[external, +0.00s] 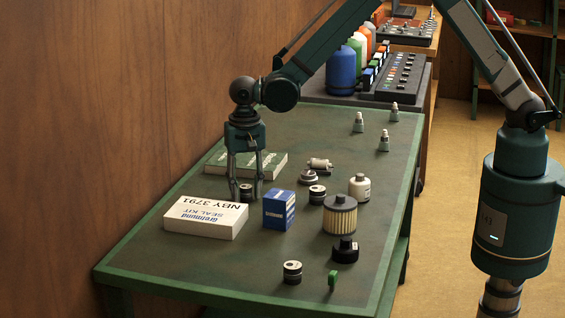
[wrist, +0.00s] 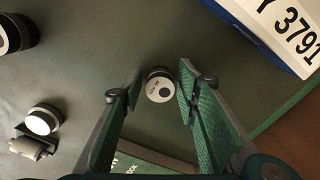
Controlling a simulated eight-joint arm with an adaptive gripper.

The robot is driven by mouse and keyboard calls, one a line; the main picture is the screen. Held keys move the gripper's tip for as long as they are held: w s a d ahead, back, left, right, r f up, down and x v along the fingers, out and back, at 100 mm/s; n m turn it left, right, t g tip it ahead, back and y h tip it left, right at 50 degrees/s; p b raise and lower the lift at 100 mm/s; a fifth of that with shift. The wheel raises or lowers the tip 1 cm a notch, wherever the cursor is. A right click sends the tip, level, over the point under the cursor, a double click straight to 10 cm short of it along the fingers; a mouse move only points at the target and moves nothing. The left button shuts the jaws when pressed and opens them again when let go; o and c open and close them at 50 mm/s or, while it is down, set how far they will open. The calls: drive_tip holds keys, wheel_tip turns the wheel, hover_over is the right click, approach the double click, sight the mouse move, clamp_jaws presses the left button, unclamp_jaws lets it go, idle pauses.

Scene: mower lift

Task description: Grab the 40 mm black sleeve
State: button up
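A small black sleeve (wrist: 160,88) with a white printed top stands upright between the fingertips of my gripper (wrist: 161,80) in the wrist view; its marking is too small to read surely. In the external view this sleeve (external: 247,193) is partly hidden by the fingers. My gripper (external: 245,193) points down over it and is open, with a gap on each side of the sleeve. Two similar black-and-white sleeves stand apart on the bench, one near the middle (external: 317,194) and one near the front (external: 292,272); I cannot read their sizes.
A white seal kit box (external: 206,217) lies close in front of the gripper, with a blue box (external: 279,209) to its right. A filter (external: 340,214), a black cap (external: 345,250) and a white bottle (external: 359,187) stand farther right. The bench's front left is clear.

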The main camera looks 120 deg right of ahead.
sight(246, 186)
clamp_jaws()
drive_tip(key=shift+r, duration=0.1)
drive_tip(key=shift+r+p, duration=0.6)
drive_tip(key=shift+r, duration=4.35)
